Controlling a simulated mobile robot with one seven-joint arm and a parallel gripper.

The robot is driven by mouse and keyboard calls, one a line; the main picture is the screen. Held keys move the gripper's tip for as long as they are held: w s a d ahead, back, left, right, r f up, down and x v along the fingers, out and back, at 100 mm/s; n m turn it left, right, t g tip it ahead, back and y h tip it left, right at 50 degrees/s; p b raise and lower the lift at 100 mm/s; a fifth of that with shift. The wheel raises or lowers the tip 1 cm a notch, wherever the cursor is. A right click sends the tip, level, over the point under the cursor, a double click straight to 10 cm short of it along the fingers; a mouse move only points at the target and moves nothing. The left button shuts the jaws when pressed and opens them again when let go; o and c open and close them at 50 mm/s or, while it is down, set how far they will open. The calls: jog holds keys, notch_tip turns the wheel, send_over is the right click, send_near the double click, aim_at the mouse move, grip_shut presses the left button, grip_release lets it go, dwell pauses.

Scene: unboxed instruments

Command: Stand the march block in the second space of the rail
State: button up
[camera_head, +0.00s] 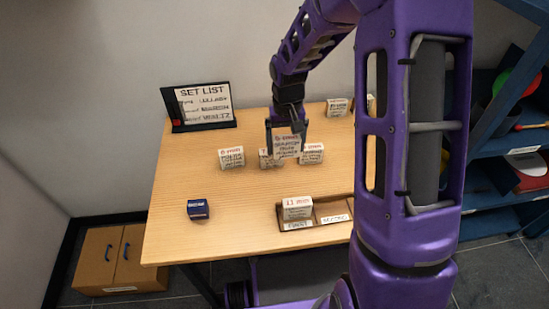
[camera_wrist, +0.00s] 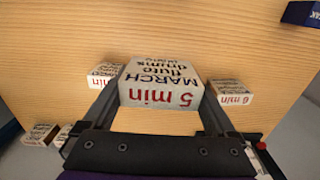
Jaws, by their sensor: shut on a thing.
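The march block (camera_wrist: 160,84) is white, with MARCH, flute and drums in black and 5 min in red, upside down in the wrist view. My gripper (camera_head: 286,143) is shut on it, one finger at each side. In the head view the march block (camera_head: 287,149) appears raised above the table, among other blocks. The wooden rail (camera_head: 332,208) lies at the table's front right. Its first space holds an upright 11 min block (camera_head: 297,207). The second space, right of it, looks empty and has a white label. My arm hides the rail's right end.
White blocks stand close by at left (camera_head: 231,157), beside the gripper (camera_head: 266,159) and at right (camera_head: 311,153); another (camera_head: 337,106) is at the back. A set list sign (camera_head: 203,104) stands back left. A blue block (camera_head: 198,209) lies front left. The table's front middle is clear.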

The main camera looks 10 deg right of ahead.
aim_at(282, 175)
jog(key=shift+w+a+f, duration=0.1)
jog(key=shift+a, duration=0.15)
notch_tip(282, 175, down, 10)
jog(key=shift+r+b, duration=0.15)
jog(key=shift+b, duration=0.35)
jog(key=shift+f, duration=0.2)
jog(key=o, duration=1.2)
jog(key=shift+r, duration=0.1)
